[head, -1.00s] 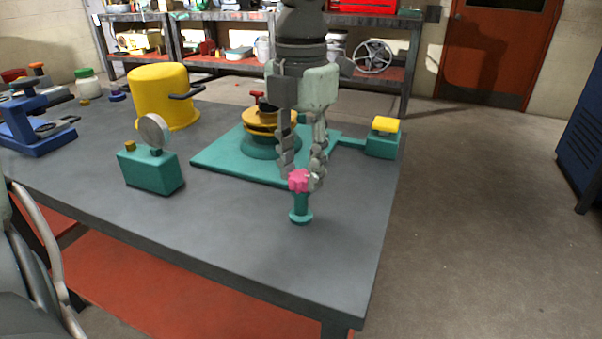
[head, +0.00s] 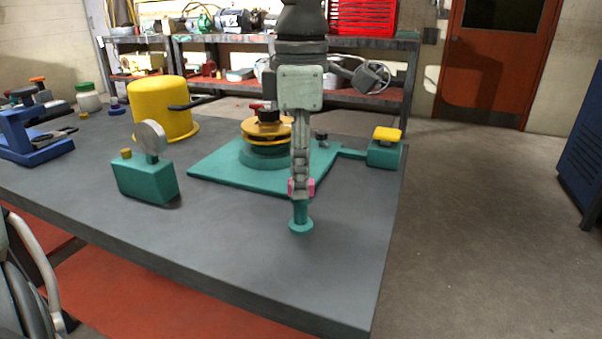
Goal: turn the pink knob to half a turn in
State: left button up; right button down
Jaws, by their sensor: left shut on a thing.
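The pink knob (head: 311,187) sits on top of a teal upright post (head: 301,222) near the table's front right corner. My left gripper (head: 300,188) points straight down over it and is shut on it. The fingers are seen nearly edge-on, one in front of the other, so they hide the middle of the knob. Pink shows on both sides of them. My right gripper is not in the picture.
Behind the post, a teal plate (head: 225,174) carries a round yellow-and-teal device and joins a yellow-topped box (head: 384,150). A teal gauge box (head: 146,182), yellow pot (head: 160,108) and blue vise-like tool (head: 35,143) stand left. The table's front right is clear.

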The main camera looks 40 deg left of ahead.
pick_arm(q)
jog(key=m, duration=0.4)
jog(key=shift+m, duration=2.1)
jog(key=o, duration=1.2)
jog(key=shift+c, duration=0.2)
notch_tip(320, 180, up, 12)
jog(key=shift+s, duration=0.1)
